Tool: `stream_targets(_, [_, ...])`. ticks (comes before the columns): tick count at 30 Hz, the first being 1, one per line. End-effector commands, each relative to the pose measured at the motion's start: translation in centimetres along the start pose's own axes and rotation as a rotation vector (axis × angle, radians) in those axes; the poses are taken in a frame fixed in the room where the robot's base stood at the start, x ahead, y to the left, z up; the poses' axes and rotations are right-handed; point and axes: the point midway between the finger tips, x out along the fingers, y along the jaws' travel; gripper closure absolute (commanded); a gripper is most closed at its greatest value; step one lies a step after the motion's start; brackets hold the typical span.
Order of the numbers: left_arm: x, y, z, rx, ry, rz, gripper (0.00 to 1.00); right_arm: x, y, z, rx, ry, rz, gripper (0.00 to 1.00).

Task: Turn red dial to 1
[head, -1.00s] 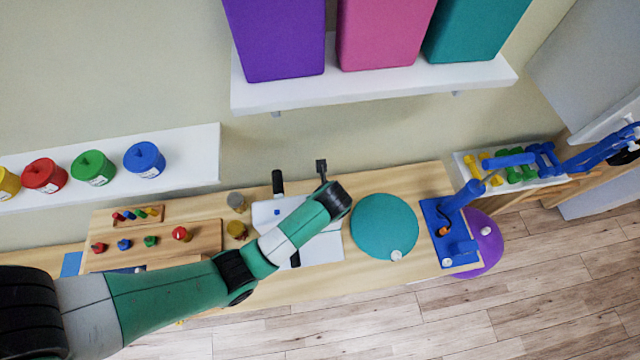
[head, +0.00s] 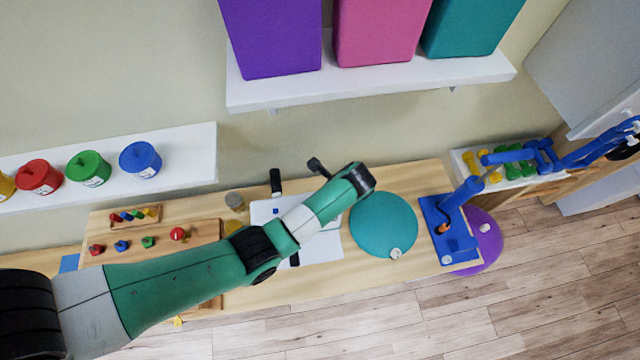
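On the wooden board at the left of the table is a round red knob (head: 178,234). A smaller red piece (head: 96,250) stands at the board's left, in a row with a blue and a green one. I cannot tell for sure which is the red dial, and no numbers are readable. My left arm crosses in front of the table. Its gripper (head: 317,166), small and dark, is above the back edge, right of and apart from the red pieces. Its finger opening is not clear. My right gripper is not in view.
A white panel (head: 325,247) with dark handles lies behind my arm. A teal disc (head: 383,225) and a blue stand (head: 445,232) are to its right. Shelves hold coloured pots (head: 140,159) and large blocks (head: 380,30). Part of the wooden board (head: 208,255) is bare.

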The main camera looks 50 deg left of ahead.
Motion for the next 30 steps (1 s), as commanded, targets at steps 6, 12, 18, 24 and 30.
stream_targets(6, [-0.04,-0.04,0.0,-0.015,0.001,0.006,1.0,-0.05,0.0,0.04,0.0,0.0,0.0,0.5])
stream_targets(12, [-0.03,-0.03,0.01,-0.016,0.001,0.006,1.0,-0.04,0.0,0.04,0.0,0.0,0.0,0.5])
stream_targets(18, [-0.02,-0.03,0.01,-0.015,0.001,0.006,0.36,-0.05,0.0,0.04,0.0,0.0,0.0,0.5])
stream_targets(24, [-0.01,-0.02,0.01,-0.014,0.001,0.006,0.29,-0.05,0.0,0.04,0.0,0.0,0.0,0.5])
stream_targets(30, [-0.56,-0.08,0.01,-0.014,0.001,0.004,0.29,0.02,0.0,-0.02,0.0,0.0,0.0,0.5])
